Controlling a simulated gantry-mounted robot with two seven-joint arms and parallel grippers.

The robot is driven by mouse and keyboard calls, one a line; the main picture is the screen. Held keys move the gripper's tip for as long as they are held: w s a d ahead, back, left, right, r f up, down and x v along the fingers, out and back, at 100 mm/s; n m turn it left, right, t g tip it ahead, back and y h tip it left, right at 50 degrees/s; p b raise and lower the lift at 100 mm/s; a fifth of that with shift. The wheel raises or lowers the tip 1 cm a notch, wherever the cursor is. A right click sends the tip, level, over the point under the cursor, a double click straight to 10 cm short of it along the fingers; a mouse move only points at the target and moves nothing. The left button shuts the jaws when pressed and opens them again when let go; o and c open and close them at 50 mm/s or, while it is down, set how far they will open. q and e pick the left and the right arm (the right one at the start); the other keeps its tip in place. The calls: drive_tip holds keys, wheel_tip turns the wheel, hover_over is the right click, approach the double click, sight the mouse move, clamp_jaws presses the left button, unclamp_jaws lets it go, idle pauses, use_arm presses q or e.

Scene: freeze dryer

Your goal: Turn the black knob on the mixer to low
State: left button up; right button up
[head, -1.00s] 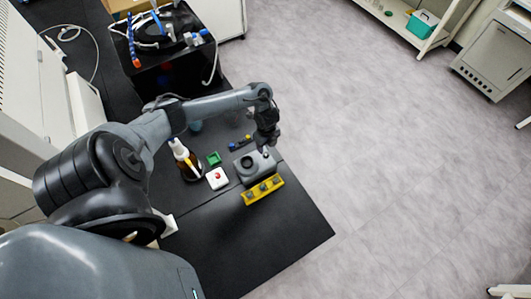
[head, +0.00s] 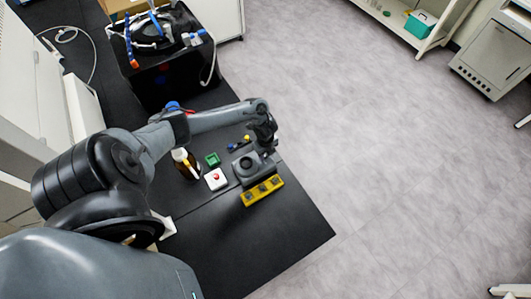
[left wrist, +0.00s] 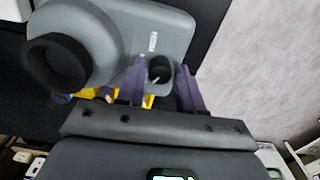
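The grey mixer (head: 248,168) with its round black cup stands on the black bench. In the left wrist view the mixer (left wrist: 165,32) fills the top left, with the black cup ring (left wrist: 58,65) at its left. The round black knob (left wrist: 160,70) with a light pointer mark is on the mixer's face. My left gripper (head: 268,147) is low at the mixer's right end. In the left wrist view its two fingers (left wrist: 161,84) stand apart, one on each side of the knob. Contact with the knob is not clear. The right gripper is out of view.
A yellow rack (head: 262,190) lies in front of the mixer. A white box with a red top (head: 216,179), a green tray (head: 212,159) and a brown bottle (head: 186,165) stand to its left. The bench front is clear.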

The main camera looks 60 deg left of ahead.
use_arm(q)
clamp_jaws()
drive_tip(key=shift+m, duration=0.3)
drive_tip(key=shift+f+m+b, duration=0.1)
drive_tip(key=shift+m+b, duration=0.5)
drive_tip(key=shift+m, duration=0.3)
drive_tip(key=m+b, duration=0.2)
drive_tip(key=m, duration=0.1)
drive_tip(key=shift+m, duration=0.3)
drive_tip(key=m+b, duration=0.2)
drive_tip(key=m, duration=0.2)
drive_tip(key=shift+s+m+b, duration=0.1)
drive_tip(key=shift+m+b, duration=0.6)
drive_tip(key=shift+m, duration=0.1)
